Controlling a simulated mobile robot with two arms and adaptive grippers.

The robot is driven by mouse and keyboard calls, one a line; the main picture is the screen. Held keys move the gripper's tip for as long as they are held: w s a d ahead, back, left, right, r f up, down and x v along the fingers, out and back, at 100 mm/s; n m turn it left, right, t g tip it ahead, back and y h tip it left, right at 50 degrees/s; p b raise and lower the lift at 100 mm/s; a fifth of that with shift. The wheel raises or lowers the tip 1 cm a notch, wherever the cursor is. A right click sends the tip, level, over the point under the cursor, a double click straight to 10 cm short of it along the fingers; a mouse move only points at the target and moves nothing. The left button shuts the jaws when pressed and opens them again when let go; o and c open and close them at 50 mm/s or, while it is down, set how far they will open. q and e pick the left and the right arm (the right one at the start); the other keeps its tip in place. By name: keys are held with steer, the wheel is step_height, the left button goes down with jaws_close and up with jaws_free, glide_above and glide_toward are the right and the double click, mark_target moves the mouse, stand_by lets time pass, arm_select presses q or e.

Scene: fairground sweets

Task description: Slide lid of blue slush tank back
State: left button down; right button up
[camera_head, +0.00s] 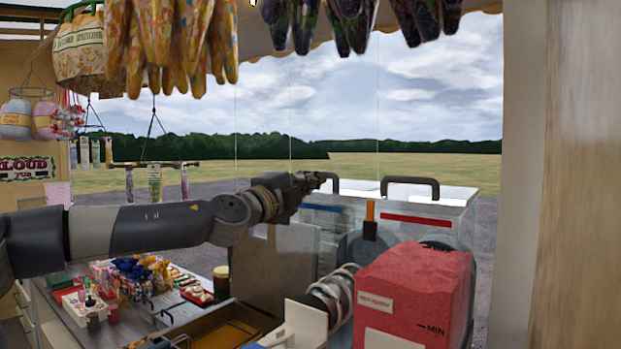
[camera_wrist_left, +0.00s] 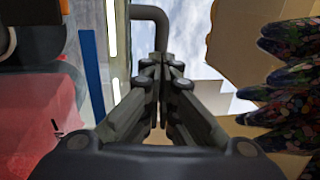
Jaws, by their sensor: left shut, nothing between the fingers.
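The blue slush tank (camera_head: 326,232) is the left of two clear tanks, marked by a blue strip (camera_head: 322,208). The strip also shows in the left wrist view (camera_wrist_left: 93,78). Its pale lid (camera_head: 352,187) carries a dark bent handle (camera_head: 336,184), which shows in the left wrist view (camera_wrist_left: 152,13) just beyond my fingertips. My left gripper (camera_head: 316,180) is shut and empty, with its tips (camera_wrist_left: 161,60) close to one leg of the handle; I cannot tell whether they touch. My right gripper is not visible.
The red-striped tank (camera_head: 418,220) stands to the right with its own handle (camera_head: 410,185). A red box (camera_head: 415,285) stands in front of it. Sweets and jars cover the counter at lower left. Patterned bags (camera_head: 165,40) hang above.

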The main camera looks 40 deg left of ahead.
arm_select(q)
steer(key=shift+w, duration=0.2)
steer(key=shift+p+x, duration=0.5)
steer(key=shift+x, duration=0.45)
steer(key=shift+w+a+f, duration=0.1)
steer(key=shift+w, duration=0.4)
steer(key=shift+w+f, duration=0.15)
steer(key=shift+w, duration=0.3)
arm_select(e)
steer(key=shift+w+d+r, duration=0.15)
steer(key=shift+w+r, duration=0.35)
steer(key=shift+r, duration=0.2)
arm_select(q)
steer(key=shift+s, duration=0.1)
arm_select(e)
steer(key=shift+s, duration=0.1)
arm_select(q)
steer(key=shift+a, duration=0.1)
